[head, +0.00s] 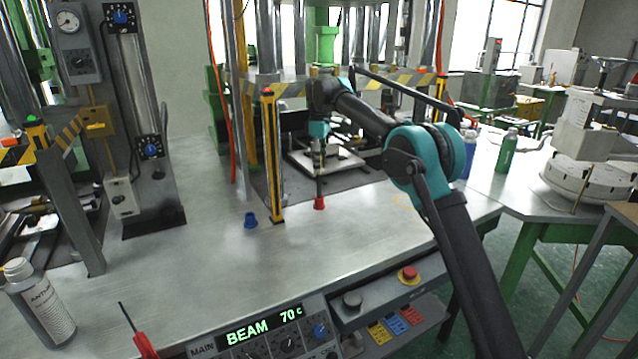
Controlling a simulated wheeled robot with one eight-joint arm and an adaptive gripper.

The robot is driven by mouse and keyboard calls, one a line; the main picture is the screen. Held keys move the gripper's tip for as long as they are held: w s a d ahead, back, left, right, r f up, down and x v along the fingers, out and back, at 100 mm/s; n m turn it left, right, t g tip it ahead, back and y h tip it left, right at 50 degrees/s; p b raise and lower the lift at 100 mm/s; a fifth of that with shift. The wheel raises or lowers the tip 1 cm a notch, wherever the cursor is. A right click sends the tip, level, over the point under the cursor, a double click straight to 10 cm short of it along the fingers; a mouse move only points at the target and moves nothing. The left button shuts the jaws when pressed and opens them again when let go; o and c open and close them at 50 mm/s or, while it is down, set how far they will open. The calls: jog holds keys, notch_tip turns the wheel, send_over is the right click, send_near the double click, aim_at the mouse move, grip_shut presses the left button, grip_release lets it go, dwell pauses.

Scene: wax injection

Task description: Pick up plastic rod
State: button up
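A slim dark upright piece (319,180), which may be the plastic rod, stands in line with a small red base (319,203) on the metal worktop. Its top end meets the fingers of my gripper (317,149). My gripper points down from the teal wrist directly above the red base. The fingers are too small and dark to tell whether they are around the upright piece or just above it. A small blue holder-like piece (250,220) stands to the left, with nothing visible in it.
Behind my gripper is a press with a metal plate (327,163). A bottle (41,302) and a red-handled tool (145,345) are at the left front. The worktop's middle is clear.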

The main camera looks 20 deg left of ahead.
aim_at(319, 178)
jog(key=f, duration=0.5)
jog(key=shift+s+f, duration=0.2)
jog(key=shift+f, duration=0.15)
grip_shut()
